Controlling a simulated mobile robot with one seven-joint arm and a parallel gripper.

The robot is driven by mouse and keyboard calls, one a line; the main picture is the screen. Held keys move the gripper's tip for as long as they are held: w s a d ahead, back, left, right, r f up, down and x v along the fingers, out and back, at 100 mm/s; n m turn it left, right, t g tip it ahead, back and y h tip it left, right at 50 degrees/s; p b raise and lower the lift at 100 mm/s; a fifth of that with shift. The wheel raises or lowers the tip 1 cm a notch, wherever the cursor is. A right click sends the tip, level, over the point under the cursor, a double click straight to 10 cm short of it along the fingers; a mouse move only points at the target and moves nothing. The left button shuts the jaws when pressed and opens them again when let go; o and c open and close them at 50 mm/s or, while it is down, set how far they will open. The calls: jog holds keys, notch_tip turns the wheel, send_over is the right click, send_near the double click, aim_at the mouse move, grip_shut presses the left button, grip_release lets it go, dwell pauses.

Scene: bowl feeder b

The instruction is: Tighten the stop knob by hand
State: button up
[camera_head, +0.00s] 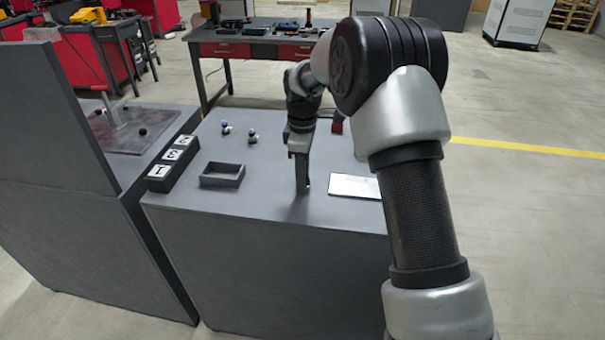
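My gripper (302,186) points down over the middle of the grey bench top (250,205), its tips close to the surface. Its fingers are seen nearly edge-on, so I cannot tell if they are open or shut, and I see nothing held. A small knob-like piece with a blue part (225,128) and a similar darker piece (252,136) stand on the bench, behind and left of my gripper. On the lower panel at left are two small dark round knobs, one near (142,132) and one farther back (98,112). I cannot tell which is the stop knob.
An open dark tray (222,182) and a block with lettered white tiles (172,163) lie left of my gripper. A white flat plate (355,186) lies right. A red item (337,127) is partly hidden behind my arm. A tall grey panel (55,110) rises at left.

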jog(key=c, duration=0.6)
jog(key=shift+o, duration=0.2)
jog(key=shift+m, duration=0.4)
jog(key=m+p, duration=0.1)
jog(key=m, duration=0.1)
jog(key=shift+m, duration=0.3)
jog(key=m, duration=0.3)
jog(key=shift+m+p, duration=0.3)
jog(key=shift+p, duration=0.1)
jog(key=m, duration=0.5)
jog(key=shift+w+d+p, duration=0.1)
jog(key=shift+p, duration=0.3)
jog(key=m, duration=0.5)
jog(key=shift+p, duration=0.3)
